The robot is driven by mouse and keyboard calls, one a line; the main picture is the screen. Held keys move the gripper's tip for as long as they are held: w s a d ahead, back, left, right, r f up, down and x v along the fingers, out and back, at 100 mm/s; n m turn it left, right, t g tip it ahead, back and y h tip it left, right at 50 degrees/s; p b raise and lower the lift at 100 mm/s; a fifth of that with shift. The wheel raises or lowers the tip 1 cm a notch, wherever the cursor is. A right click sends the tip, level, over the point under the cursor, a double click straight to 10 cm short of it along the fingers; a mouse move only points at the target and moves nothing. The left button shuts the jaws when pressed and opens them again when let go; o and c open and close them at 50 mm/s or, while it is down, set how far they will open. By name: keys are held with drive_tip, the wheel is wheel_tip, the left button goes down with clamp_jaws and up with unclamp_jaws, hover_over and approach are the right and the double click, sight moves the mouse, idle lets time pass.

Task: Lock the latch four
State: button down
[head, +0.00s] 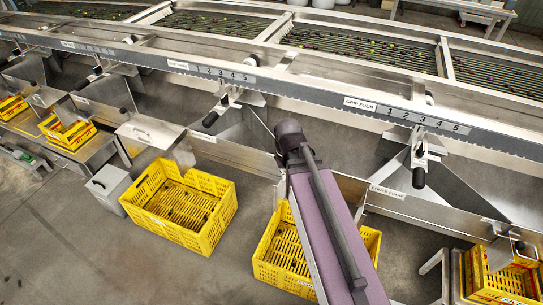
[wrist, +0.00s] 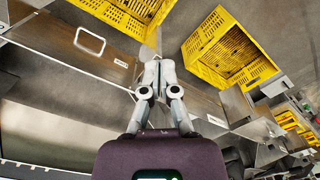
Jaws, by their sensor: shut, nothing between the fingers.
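In the head view a lever with a black grip (head: 418,176) hangs below the rail on the right, under a scale plate (head: 425,120) numbered 1 to 5. The label beside the scale seems to end in "FOUR". A second label (head: 387,192), also seeming to end in "FOUR", is on the chute below. I cannot tell which part is the latch. My gripper (wrist: 150,68) shows in the wrist view, shut and empty, with its tips by the edge of a metal panel (wrist: 60,45) with a handle. In the head view my arm hides the gripper.
A yellow crate (head: 230,207) stands on the floor left of my arm. Another crate (head: 258,262) is partly behind my arm. A third crate (head: 512,288) is at the lower right. A long metal rail (head: 300,88) crosses above the chutes. Floor at lower left is clear.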

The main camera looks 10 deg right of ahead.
drive_tip(key=w+f+n+b, duration=0.2)
drive_tip(key=w+n, duration=0.1)
drive_tip(key=w, duration=0.6)
drive_tip(key=w+a+f+n+b, duration=0.1)
drive_tip(key=w+f+n+b, duration=0.2)
drive_tip(key=w, duration=0.6)
drive_tip(key=w+f+n+b, duration=0.2)
drive_tip(key=w+n, duration=0.2)
drive_tip(key=w, duration=0.5)
drive_tip(key=shift+a+f+y, duration=0.3)
drive_tip(key=shift+a+f, duration=0.05)
drive_tip(key=shift+f+b, duration=0.15)
drive_tip(key=shift+b, duration=0.15)
wheel_tip(320, 180, down, 9)
drive_tip(key=s+d+b, duration=0.1)
drive_tip(key=d+b, duration=0.1)
drive_tip(key=b, duration=0.6)
drive_tip(key=shift+s+d+r+b, duration=0.2)
drive_tip(key=shift+s+d+b, duration=0.1)
drive_tip(key=shift+s, duration=0.05)
drive_tip(key=shift+s+a+t, duration=0.1)
drive_tip(key=shift+s+t, duration=0.05)
drive_tip(key=shift+t, duration=0.15)
